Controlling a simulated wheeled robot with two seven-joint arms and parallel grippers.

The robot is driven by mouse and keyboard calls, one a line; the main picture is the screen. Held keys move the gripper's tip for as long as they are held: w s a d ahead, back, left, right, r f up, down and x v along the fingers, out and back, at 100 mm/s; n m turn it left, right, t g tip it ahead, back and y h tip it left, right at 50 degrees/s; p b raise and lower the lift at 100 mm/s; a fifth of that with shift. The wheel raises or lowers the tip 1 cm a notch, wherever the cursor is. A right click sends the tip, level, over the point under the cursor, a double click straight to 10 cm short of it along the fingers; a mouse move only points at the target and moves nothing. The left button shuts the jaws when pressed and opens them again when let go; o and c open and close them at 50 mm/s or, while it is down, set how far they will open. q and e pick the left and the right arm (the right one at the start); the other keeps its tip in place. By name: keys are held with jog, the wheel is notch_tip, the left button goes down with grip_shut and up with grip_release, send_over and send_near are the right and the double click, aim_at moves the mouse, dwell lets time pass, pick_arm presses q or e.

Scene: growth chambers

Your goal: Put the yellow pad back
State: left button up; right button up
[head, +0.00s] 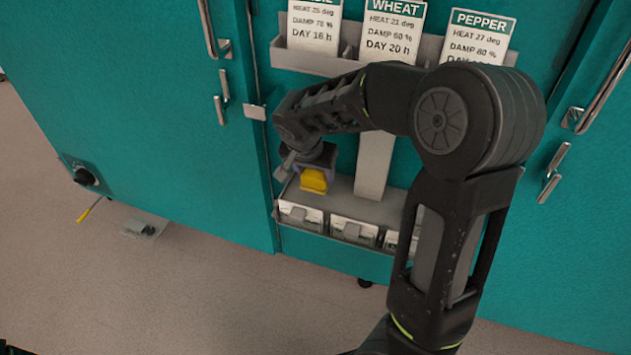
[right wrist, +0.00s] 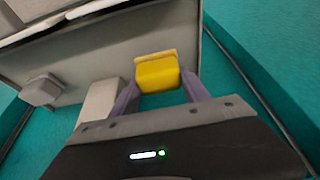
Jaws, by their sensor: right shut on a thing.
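The yellow pad (head: 314,181) is a small block between the fingers of my right gripper (head: 315,172). In the right wrist view the yellow pad (right wrist: 158,73) sits between the two purple-grey fingertips of my right gripper (right wrist: 160,84), which is shut on it. In the head view the pad is over the left end of a grey tray (head: 342,187) on the front of a teal cabinet. I cannot tell whether the pad touches the tray. My left gripper is not in view.
Several labelled holders with grey tabs line the tray's front (head: 353,231). A grey post (head: 375,165) rises behind it. Above is a rack (head: 300,60) with cards, including WHEAT (head: 392,30) and PEPPER (head: 480,38). Door handles (head: 222,97) stick out left and right.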

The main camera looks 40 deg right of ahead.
aim_at(316, 181)
notch_tip(316, 181, down, 3)
jog(key=shift+f+b, duration=0.1)
jog(key=shift+b, duration=0.25)
jog(key=shift+w+d+f, duration=0.1)
jog(key=shift+d+f, duration=0.05)
jog(key=o, duration=1.3)
jog(key=p+v, duration=0.2)
jog(key=v, duration=1)
